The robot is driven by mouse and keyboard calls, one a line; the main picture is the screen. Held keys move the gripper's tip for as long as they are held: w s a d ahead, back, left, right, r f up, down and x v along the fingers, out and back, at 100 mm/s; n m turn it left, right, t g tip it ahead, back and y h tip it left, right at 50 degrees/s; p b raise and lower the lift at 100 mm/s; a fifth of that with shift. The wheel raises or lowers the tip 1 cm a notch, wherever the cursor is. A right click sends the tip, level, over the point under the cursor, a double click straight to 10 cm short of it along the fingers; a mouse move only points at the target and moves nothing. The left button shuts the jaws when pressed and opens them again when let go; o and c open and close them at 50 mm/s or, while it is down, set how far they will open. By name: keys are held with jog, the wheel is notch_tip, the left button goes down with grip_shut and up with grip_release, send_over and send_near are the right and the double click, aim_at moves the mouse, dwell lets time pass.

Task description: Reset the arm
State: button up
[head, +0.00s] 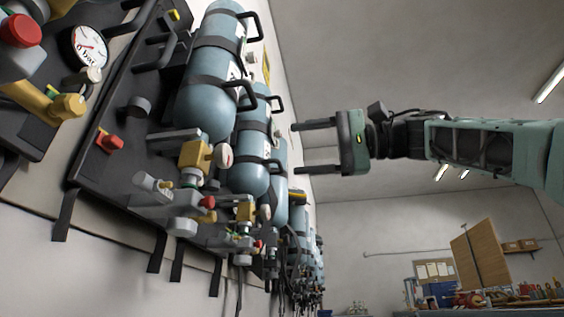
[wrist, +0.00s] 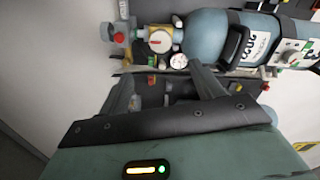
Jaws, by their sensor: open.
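My gripper (head: 300,147) is in the right half of the head view, at the end of my arm, which reaches in from the right edge. Its two fingers point left toward the wall and are spread apart with nothing between them. In the wrist view my gripper (wrist: 165,80) shows its two fingers pointing up the picture. Beyond them is a breathing set with a blue-grey cylinder (wrist: 215,38) and a round white-faced gauge or knob (wrist: 160,41). The fingers overlap the set in the picture; no contact is visible.
Several breathing sets with blue cylinders (head: 208,87) hang along the wall at left, with valves and straps sticking out. A pressure gauge (head: 90,46) is at upper left. A brown board (head: 480,255) and a cluttered bench stand at lower right. Space below my arm looks clear.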

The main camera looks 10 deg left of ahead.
jog(key=shift+d, duration=0.45)
dwell(0.3)
